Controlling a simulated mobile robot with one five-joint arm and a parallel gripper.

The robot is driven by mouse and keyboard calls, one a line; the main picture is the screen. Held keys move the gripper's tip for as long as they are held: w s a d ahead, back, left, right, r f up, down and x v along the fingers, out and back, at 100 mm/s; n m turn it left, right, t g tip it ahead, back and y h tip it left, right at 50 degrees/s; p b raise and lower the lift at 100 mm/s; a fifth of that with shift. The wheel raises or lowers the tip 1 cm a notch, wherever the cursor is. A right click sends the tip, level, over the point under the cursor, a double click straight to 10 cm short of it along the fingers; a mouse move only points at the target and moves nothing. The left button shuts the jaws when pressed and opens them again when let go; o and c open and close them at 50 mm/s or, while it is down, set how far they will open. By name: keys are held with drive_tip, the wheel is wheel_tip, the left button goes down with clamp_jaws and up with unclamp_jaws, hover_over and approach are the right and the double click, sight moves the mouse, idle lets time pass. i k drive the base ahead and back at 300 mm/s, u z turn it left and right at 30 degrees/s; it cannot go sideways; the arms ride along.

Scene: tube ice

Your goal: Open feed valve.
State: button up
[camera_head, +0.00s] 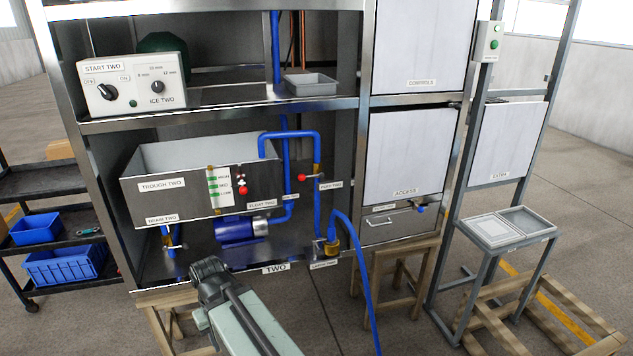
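A brass valve (317,171) sits on the vertical blue pipe right of the trough. A label (331,185) beside it seems to read "FEED TWO". Its red handle (303,178) sticks out to the left, across the pipe. My gripper (207,268) is at the lower middle, in front of the cabinet's bottom edge. It is below and left of the valve and apart from it. My gripper's fingers are dark and small here, and I cannot tell whether they are open. I see nothing held in it.
The trough (155,195) has red float parts (242,185) on its front. A blue pump (235,229) sits below it. A brass fitting (331,248) with a blue hose (366,285) is at the cabinet's front edge. A wooden stool (400,252) stands to the right.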

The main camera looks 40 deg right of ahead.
sight(302, 177)
drive_tip(key=u, duration=0.15)
drive_tip(key=i, duration=0.95)
drive_tip(key=z, duration=0.1)
